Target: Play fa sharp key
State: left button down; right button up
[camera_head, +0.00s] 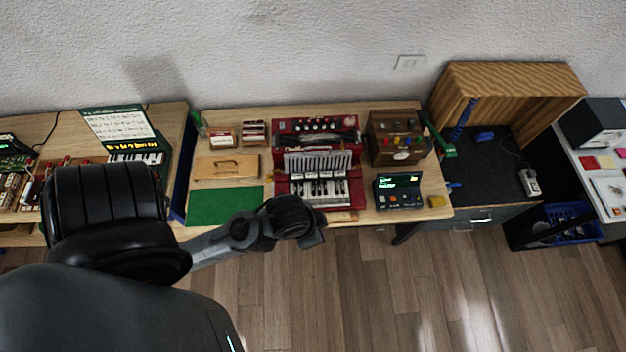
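A small green-framed keyboard (138,156) with white and black keys stands on the left part of the workbench, partly behind my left arm. A red accordion (288,187) with pale bellows and a row of piano keys lies in the middle of the bench. The fa sharp key is too small to pick out on either one. My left arm reaches in from the left. Its dark wrist and gripper (311,234) are by the accordion's front edge, over its lower left part in the picture. The fingers are not clear, so I cannot see if they are open. My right gripper is out of view.
A music sheet (112,126) stands behind the keyboard. A green mat (222,206), a wooden case (226,167), a brown box with knobs (396,138) and a device with a lit screen (398,191) surround the accordion. Floor (400,300) in front is clear.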

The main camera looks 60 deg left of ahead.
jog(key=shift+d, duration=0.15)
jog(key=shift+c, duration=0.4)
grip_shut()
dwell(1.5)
